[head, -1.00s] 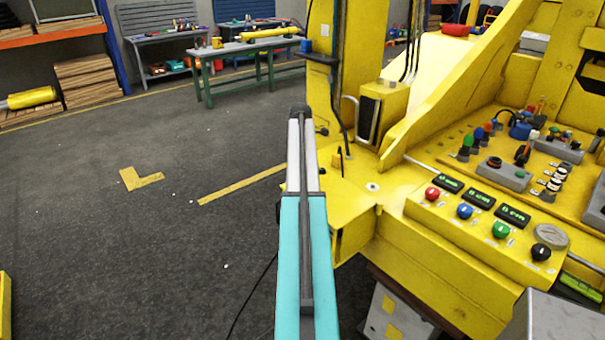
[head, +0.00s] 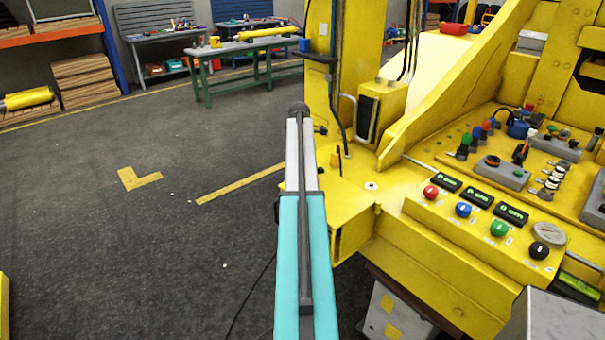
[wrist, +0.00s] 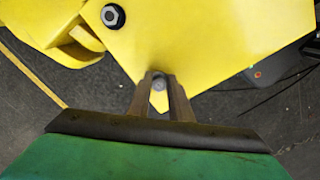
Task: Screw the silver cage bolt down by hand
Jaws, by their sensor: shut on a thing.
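In the wrist view, my gripper (wrist: 160,79) has its two brown fingers closed around a small round grey bolt head, the silver cage bolt (wrist: 159,85). The bolt sits at the narrow lower corner of a yellow plate (wrist: 210,45). The fingers hide its sides, and its shank is not visible, so I cannot tell how deep it sits. In the head view my teal and white arm reaches forward beside the yellow machine (head: 350,190); the gripper and bolt do not show there.
A dark hex bolt (wrist: 112,16) sits on the same plate, up and left of my gripper. In the head view, a control panel (head: 480,222) with coloured knobs is at the right. Open grey floor (head: 120,240) lies at the left, with a green workbench (head: 245,50) behind.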

